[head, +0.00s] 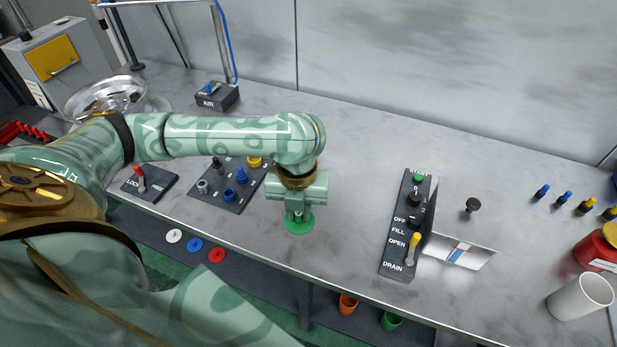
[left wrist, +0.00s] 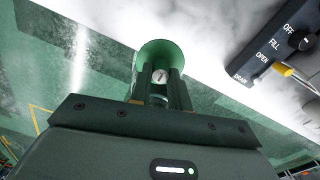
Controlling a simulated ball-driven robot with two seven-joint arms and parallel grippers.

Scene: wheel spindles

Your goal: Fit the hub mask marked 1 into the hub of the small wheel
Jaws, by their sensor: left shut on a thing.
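My left gripper (head: 298,206) is near the front edge of the bench, pointing down. It is shut on a green hub mask (head: 299,225), whose wide round rim shows below the fingers. In the left wrist view the green mask (left wrist: 158,48) flares out beyond the fingers, and a pale round mark that looks like a 1 shows between them. I cannot tell whether the mask touches the bench top. A silver wheel (head: 84,101) is at the far left, partly hidden by my left arm. I cannot tell its size class. My right gripper is not in view.
White (head: 174,236), blue (head: 195,245) and red (head: 217,255) discs lie below the bench's front edge. A panel with knobs (head: 232,186) and a lock lever (head: 141,182) stand left. A control box (head: 396,247) and white cup (head: 580,297) stand right.

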